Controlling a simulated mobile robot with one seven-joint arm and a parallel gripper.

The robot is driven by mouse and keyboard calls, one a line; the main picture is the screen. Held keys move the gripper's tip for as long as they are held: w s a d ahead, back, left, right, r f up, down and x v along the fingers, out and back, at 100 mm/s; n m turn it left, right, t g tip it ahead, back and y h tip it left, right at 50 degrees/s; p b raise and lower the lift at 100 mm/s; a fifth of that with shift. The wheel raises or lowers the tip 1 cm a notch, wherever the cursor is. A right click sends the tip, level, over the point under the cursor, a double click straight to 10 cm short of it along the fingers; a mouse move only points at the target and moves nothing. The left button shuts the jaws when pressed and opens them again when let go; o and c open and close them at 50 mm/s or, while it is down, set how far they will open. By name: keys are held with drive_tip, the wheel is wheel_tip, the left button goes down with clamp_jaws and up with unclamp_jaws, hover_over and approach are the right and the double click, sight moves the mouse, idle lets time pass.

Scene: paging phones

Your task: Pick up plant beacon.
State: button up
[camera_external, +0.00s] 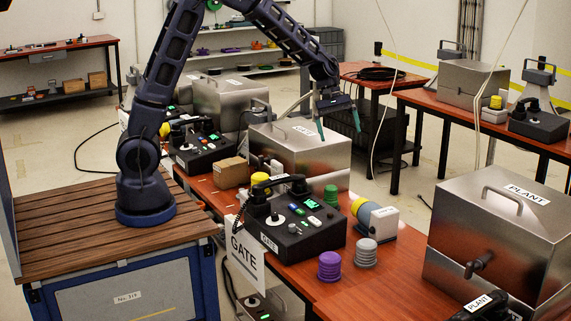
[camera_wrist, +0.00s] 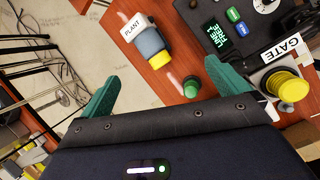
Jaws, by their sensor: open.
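The plant beacon (camera_external: 375,218) lies on its side on the red-brown table, with a yellow cap, a blue-grey band and a white base. In the wrist view the beacon (camera_wrist: 152,45) shows its white base with the label PLANT, ahead of my fingers. My gripper (camera_external: 338,122) is open with green fingers, high above the table by the steel box, up and left of the beacon. In the wrist view my gripper (camera_wrist: 162,82) has nothing between its fingers.
A black GATE phone (camera_external: 295,225) and a yellow-topped beacon (camera_wrist: 284,86) stand near the plant beacon. Green (camera_external: 330,195), purple (camera_external: 329,266) and grey (camera_external: 366,252) ribbed pieces stand around it. Steel boxes (camera_external: 300,150) (camera_external: 490,240) flank this area.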

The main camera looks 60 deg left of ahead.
sight(371, 203)
drive_tip(key=w+d+f+n, duration=0.1)
drive_tip(key=w+d+f, duration=0.1)
drive_tip(key=f, duration=0.4)
drive_tip(key=w+d+f+n, duration=0.2)
drive_tip(key=w+d+f, duration=0.1)
drive_tip(key=f, duration=0.3)
drive_tip(key=w+d+f+n+g, duration=0.1)
drive_tip(key=w+d+f, duration=0.1)
drive_tip(key=f, duration=0.5)
drive_tip(key=shift+w+d+f+n, duration=0.1)
drive_tip(key=shift+w+d+n, duration=0.1)
drive_tip(key=shift+w, duration=0.25)
drive_tip(key=shift+w+d+n, duration=0.2)
drive_tip(key=shift+w, duration=0.2)
drive_tip(key=shift+d+f, duration=0.2)
drive_tip(key=shift+f, duration=0.3)
drive_tip(key=shift+x, duration=5.2)
drive_tip(key=shift+r, duration=0.15)
drive_tip(key=c, duration=1.6)
